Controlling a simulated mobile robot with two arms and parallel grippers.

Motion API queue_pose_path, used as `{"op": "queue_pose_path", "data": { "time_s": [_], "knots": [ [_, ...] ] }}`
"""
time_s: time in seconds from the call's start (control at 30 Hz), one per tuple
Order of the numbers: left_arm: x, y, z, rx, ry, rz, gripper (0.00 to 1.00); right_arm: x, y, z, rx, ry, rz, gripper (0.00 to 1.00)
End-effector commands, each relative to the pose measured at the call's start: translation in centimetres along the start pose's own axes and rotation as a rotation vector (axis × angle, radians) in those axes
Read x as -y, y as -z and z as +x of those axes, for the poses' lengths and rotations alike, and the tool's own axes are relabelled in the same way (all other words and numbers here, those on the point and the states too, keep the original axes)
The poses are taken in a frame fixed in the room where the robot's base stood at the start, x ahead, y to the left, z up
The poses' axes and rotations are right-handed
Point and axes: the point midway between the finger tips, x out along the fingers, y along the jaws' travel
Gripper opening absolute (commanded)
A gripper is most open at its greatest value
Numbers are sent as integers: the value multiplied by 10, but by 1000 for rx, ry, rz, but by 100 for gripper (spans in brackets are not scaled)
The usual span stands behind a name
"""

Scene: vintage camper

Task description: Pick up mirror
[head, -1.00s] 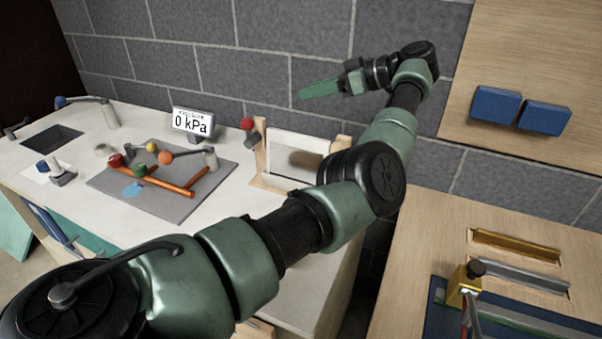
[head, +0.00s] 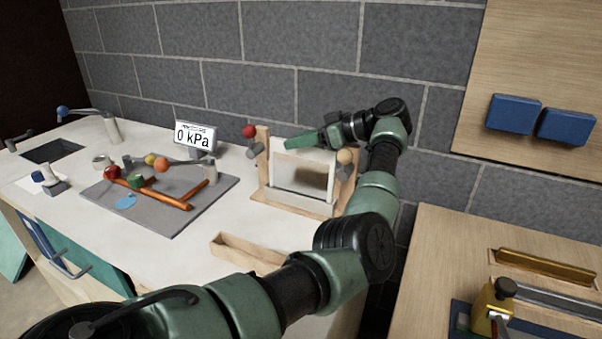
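The mirror (head: 297,178) looks like an upright, pale reflective panel. It stands between two wooden posts of a small wooden stand (head: 262,172) at the back right of the white counter. My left gripper (head: 300,143) has green fingers and points left at the top edge of the panel, overlapping it in the head view. I cannot tell whether the fingers touch the panel. They show edge-on, so any gap between them is hidden. My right gripper is out of view.
A grey mat (head: 165,210) with orange bars and coloured balls lies left of the stand. A pressure display (head: 194,136) stands behind it. A small wooden tray (head: 246,252) is at the counter's front. A wooden table (head: 450,250) is on the right, and a block wall is behind.

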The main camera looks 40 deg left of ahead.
Motion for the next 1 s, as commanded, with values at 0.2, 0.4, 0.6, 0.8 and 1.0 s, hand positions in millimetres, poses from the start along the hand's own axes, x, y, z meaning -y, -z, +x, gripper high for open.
{"op": "queue_pose_path", "data": {
  "time_s": [0.2,0.4,0.6,0.8,1.0],
  "knots": [
    [0,0,15,0,0,-1,40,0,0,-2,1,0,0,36],
    [0,0,15,0,-1,-1,29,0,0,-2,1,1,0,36],
    [0,0,14,0,-1,-1,0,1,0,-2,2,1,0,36],
    [0,0,14,1,-1,-1,0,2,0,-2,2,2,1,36],
    [0,0,14,1,-1,-1,0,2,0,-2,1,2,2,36]
  ]
}}
